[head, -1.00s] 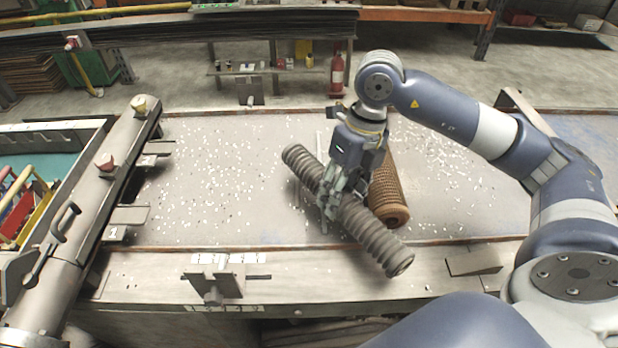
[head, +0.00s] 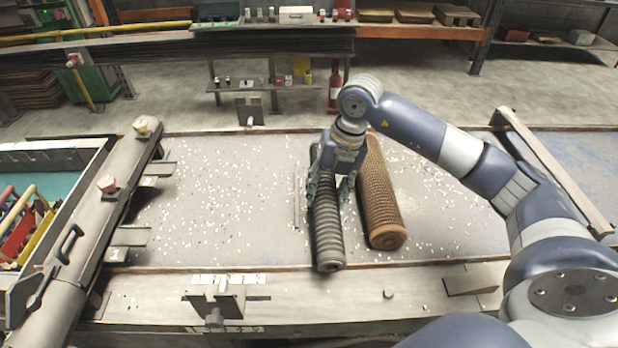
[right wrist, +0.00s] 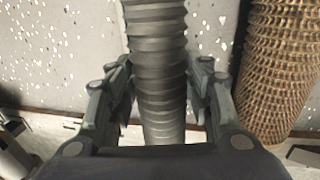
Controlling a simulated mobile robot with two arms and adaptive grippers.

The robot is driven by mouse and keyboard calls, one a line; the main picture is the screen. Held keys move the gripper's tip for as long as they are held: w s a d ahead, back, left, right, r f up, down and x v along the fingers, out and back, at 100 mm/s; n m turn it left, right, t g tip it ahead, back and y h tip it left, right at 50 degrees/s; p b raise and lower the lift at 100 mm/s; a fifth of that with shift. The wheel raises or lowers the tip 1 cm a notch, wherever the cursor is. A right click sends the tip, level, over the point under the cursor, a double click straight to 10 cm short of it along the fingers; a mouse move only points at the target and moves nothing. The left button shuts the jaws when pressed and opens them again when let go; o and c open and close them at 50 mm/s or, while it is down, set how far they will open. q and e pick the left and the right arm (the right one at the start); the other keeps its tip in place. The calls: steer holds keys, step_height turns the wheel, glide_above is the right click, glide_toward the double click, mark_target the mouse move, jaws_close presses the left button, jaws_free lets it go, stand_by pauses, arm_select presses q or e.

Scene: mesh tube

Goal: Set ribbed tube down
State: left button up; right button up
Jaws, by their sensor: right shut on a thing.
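The grey ribbed tube (head: 326,228) runs front to back over the table (head: 220,220) in the head view, left of the brown mesh tube. My right gripper (head: 330,185) is shut on the ribbed tube near its middle. In the right wrist view the ribbed tube (right wrist: 158,70) passes between the two fingers, one on each side. I cannot tell whether its underside touches the table. Its far end is partly hidden by my gripper. My left gripper is not in view.
The brown mesh tube (head: 383,205) lies close on the right, nearly parallel, with a narrow gap. It also shows in the right wrist view (right wrist: 278,75). A metal rail (head: 110,190) bounds the left side.

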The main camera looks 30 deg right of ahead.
steer(key=w+p, duration=0.1)
steer(key=w, duration=0.2)
steer(key=w+p, duration=0.1)
steer(key=w, duration=0.3)
steer(key=shift+a+f, duration=0.15)
steer(key=shift+f, duration=0.05)
steer(key=shift+w+f, duration=0.15)
steer(key=shift+w, duration=0.25)
step_height(320, 180, down, 2)
steer(key=shift+s+f+p, duration=0.15)
steer(key=shift+f+p, duration=0.1)
steer(key=shift+p, duration=0.7)
steer(key=shift+f, duration=0.5)
steer(key=shift+f, duration=0.2)
steer(key=o, duration=1.2)
